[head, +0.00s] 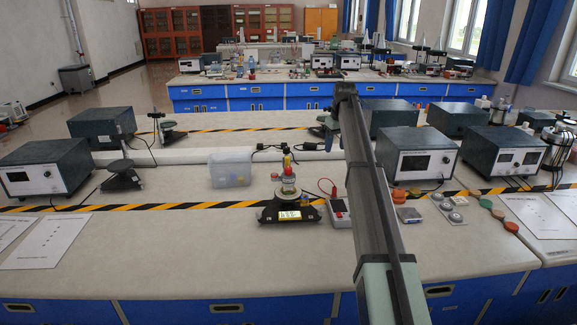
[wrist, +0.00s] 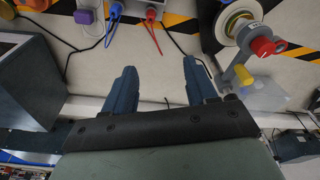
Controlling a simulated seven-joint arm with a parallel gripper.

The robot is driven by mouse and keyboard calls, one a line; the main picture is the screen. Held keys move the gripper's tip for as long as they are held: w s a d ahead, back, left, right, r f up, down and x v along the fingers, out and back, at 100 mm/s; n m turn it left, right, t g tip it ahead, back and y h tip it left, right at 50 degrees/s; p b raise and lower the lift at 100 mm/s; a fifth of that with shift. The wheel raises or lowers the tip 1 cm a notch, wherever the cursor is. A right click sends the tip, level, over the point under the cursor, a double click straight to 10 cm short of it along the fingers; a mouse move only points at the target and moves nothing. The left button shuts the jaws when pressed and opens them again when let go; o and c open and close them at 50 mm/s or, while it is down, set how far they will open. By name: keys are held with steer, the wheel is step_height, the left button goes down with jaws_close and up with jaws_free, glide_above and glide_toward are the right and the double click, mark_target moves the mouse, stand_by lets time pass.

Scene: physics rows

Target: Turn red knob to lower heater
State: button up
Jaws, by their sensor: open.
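A small apparatus with a dark base (head: 290,213) stands on the near bench in the head view, left of my arm. In the head view I cannot make out the fingers clearly.
A clear plastic box (head: 230,169) stands left of the apparatus. A small meter (head: 340,212) with a red lead is right of it. Grey instrument boxes (head: 417,152) stand on the right. Cables lie across the bench.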

step_height(320, 180, up, 6)
steer(key=r+n+g, duration=0.1)
steer(key=n+g, duration=0.1)
glide_above(288, 168)
steer(key=shift+h, duration=0.3)
step_height(288, 168, down, 14)
steer(key=shift+w+d+f, duration=0.1)
steer(key=shift+w, duration=0.05)
steer(key=shift+c, duration=0.5)
steer(key=c, duration=1)
steer(key=shift+o, duration=0.2)
